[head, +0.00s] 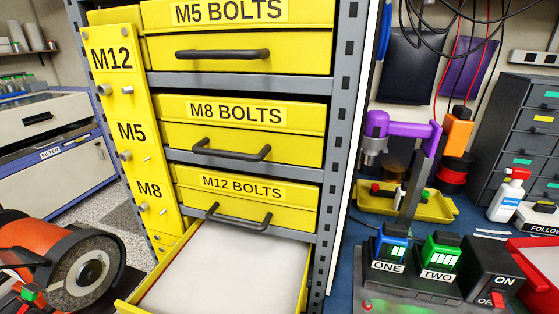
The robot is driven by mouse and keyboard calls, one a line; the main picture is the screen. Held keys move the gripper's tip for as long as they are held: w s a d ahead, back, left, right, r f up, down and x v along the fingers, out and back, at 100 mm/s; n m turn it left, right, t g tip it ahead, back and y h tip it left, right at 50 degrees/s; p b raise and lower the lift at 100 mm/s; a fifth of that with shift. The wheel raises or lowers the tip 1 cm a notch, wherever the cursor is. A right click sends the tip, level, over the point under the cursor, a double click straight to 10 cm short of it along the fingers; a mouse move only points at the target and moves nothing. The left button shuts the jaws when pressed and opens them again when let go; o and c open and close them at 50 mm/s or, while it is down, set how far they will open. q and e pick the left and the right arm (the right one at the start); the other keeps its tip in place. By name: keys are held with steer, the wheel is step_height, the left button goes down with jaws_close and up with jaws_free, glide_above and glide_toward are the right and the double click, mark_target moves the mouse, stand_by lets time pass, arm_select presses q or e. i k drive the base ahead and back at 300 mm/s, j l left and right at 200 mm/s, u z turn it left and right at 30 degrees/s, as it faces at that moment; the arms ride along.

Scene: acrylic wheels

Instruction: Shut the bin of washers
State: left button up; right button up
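A yellow bin (307,270) at the bottom of the rack is pulled out, below the M12 BOLTS drawer. Its inside shows a flat, pale white surface, and I cannot make out single washers. Its front runs past the bottom edge of the view, so its handle and any label are hidden. Neither of my grippers is in view.
The M5 BOLTS drawer (235,57), M8 BOLTS drawer (285,145) and M12 BOLTS drawer (195,200) are shut above, with dark protruding handles. An orange grinder-like machine (20,237) stands left of the bin. A blue bench with a switch box (493,268) is right.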

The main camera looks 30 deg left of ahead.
mark_target(214, 268)
steer(key=u, duration=1.8)
